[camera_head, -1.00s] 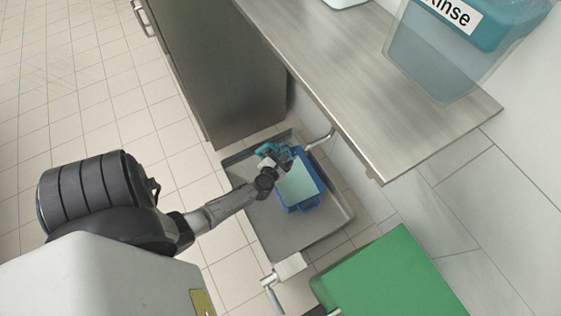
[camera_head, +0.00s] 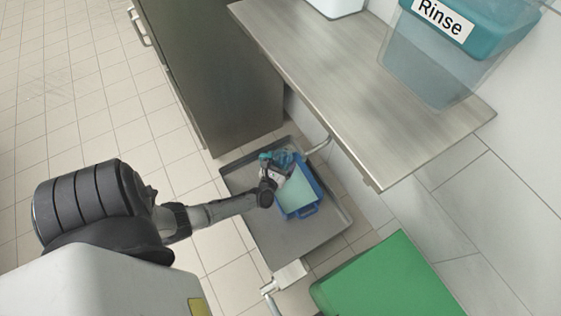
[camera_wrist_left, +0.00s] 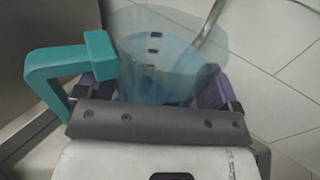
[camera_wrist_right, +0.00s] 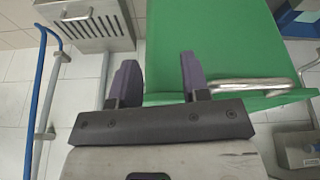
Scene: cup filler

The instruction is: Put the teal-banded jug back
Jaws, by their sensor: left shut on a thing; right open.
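A translucent bluish jug with a teal handle (camera_wrist_left: 75,65) is held between the purple fingers of my left gripper (camera_wrist_left: 160,92) in the left wrist view. In the head view its teal part (camera_head: 281,159) shows small at my left gripper (camera_head: 274,171), over the upper left end of a blue tub (camera_head: 312,200). I cannot tell whether the jug touches the tub. The left gripper is shut on the jug. My right gripper (camera_wrist_right: 158,80) is open and empty in the right wrist view.
The tub stands on a grey tray (camera_head: 275,235). A steel counter (camera_head: 350,95) above it bears a teal container labelled Rinse (camera_head: 450,35) and a white container (camera_head: 335,5). A green surface (camera_head: 375,280) lies at lower right. A dark cabinet (camera_head: 210,75) stands behind.

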